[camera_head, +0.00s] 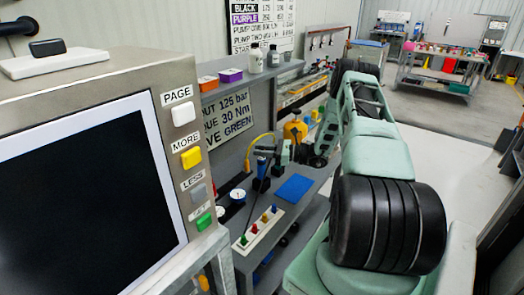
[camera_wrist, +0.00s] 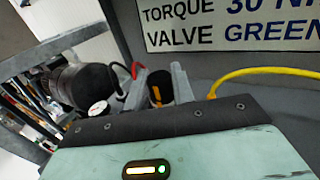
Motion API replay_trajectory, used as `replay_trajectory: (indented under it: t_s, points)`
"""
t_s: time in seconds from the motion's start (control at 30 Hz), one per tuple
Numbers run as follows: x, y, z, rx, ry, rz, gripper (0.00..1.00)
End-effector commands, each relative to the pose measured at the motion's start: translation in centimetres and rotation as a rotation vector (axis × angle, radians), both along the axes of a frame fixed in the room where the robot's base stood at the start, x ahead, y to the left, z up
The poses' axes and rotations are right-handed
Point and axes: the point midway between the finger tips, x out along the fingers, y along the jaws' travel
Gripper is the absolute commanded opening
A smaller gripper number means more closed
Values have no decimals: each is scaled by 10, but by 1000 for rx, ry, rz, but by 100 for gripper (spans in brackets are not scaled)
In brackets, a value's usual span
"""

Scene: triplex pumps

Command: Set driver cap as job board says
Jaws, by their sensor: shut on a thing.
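The job board (camera_head: 228,120) in the head view reads in part "OUT 125 bar", "QUE 30 Nm" and "VE GREEN". In the wrist view, the board (camera_wrist: 230,24) shows "TORQUE 30 N" and "VALVE GREEN". My gripper (camera_wrist: 159,88) is shut on a dark cylinder (camera_wrist: 156,96) with an orange-yellow mark. It stands between the two grey fingers. I cannot tell whether this is the driver or its cap. The driver's setting cannot be read.
A white strip (camera_head: 247,239) with several coloured knobs and a blue mat (camera_head: 294,188) lie on the bench. The large screen panel (camera_head: 80,200) has PAGE, MORE and LESS buttons. A yellow hose (camera_wrist: 262,72) runs right of my gripper. A gauge (camera_wrist: 98,108) is left.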

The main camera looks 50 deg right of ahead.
Motion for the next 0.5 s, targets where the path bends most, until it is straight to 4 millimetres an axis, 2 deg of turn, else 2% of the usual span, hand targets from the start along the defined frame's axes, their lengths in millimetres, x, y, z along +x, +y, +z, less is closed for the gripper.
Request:
replay_trajectory:
  t_s: [0.5]
  points:
    - [-1, 2, 0, 5, 3, -413, 2]
